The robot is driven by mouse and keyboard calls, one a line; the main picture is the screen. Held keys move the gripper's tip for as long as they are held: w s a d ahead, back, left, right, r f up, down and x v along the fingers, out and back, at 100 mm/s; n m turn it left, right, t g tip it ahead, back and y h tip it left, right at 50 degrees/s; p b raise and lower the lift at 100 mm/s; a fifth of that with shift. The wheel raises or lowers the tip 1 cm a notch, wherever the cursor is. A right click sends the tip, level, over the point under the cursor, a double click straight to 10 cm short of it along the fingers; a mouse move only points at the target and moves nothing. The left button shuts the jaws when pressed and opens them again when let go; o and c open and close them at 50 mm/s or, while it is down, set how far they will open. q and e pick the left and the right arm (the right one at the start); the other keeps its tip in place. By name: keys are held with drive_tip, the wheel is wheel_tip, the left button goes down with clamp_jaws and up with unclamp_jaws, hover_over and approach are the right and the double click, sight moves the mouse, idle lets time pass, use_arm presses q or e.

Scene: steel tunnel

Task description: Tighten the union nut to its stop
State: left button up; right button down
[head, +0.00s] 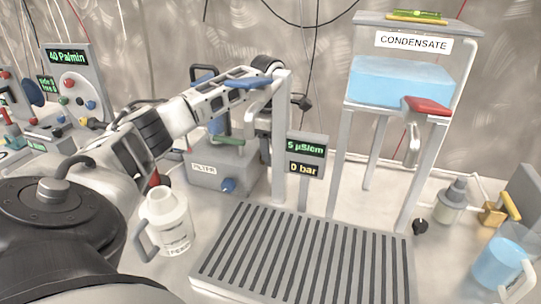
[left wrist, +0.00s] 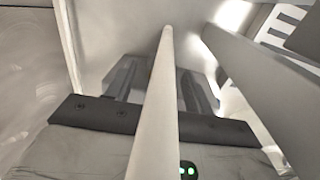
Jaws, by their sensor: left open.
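A black ribbed ring (head: 268,64), which looks like the union nut, sits at the top of a grey upright post (head: 282,140) above the filter box. My left gripper (head: 252,79) reaches up to it from the left, close beside the ring; I cannot tell whether they touch. The nut cannot be made out there. My right gripper is in neither view.
The grey filter box (head: 205,174) stands below my left arm. A white jug (head: 168,222) is beside a slatted grate (head: 235,274). A small display post (head: 306,158) is right of the pipework. The condensate tank (head: 398,82) stands on legs; a blue-filled beaker (head: 497,265) is far right.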

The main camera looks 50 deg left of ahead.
use_arm(q)
drive_tip(key=shift+w+a+f, duration=0.1)
drive_tip(key=shift+w+f, duration=0.1)
drive_tip(key=shift+f, duration=1.7)
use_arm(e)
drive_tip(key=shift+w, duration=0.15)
use_arm(q)
drive_tip(key=c, duration=1)
drive_tip(key=shift+o, duration=0.2)
drive_tip(key=shift+w+r+g+p, duration=0.1)
drive_tip(key=shift+r+g+p, duration=0.1)
drive_tip(key=shift+g+p, duration=0.35)
drive_tip(key=shift+w+f+g+h, duration=0.1)
drive_tip(key=shift+f+g+h, duration=0.2)
drive_tip(key=shift+h, duration=0.2)
drive_tip(key=shift+a+r+g, duration=0.1)
drive_tip(key=shift+g, duration=0.15)
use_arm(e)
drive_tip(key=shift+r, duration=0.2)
use_arm(q)
drive_tip(key=o, duration=1)
drive_tip(key=shift+c, duration=0.2)
